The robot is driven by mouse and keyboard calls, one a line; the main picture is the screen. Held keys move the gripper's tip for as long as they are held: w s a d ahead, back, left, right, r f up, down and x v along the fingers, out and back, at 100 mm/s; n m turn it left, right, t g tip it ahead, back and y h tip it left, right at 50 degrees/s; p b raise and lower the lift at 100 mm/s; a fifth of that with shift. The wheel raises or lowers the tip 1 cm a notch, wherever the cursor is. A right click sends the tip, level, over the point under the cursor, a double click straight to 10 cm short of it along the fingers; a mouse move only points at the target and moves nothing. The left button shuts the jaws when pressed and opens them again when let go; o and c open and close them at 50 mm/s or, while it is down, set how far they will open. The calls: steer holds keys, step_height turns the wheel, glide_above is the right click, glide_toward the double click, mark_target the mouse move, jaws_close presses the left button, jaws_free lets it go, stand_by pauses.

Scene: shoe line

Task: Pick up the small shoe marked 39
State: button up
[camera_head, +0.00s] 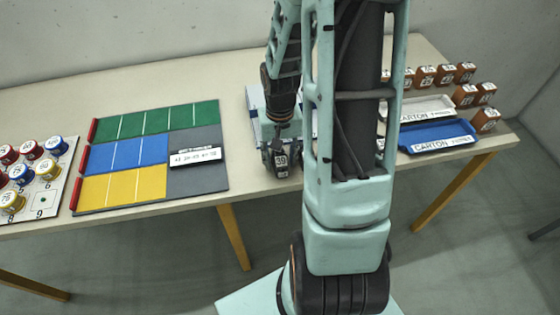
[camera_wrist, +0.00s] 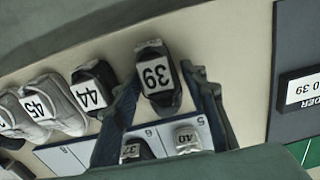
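The small shoe marked 39 (camera_wrist: 157,75) is dark with a white label on top. In the wrist view it sits between the two fingertips of my gripper (camera_wrist: 162,72). The fingers converge and appear to press its two sides; no clear gap shows. In the head view the shoe (camera_head: 281,164) is just below my gripper (camera_head: 280,148), near the table's front edge. Whether its sole touches the table cannot be told.
In the wrist view a dark shoe marked 44 (camera_wrist: 91,93) stands beside it, then a grey one marked 45 (camera_wrist: 40,106). Shoes 37 (camera_wrist: 135,150) and 40 (camera_wrist: 187,140) lie on a white numbered board. A coloured mat (camera_head: 205,180) lies left of my gripper.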

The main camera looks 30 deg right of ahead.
steer(key=c, duration=0.9)
steer(key=shift+c, duration=0.2)
steer(key=shift+r, duration=0.15)
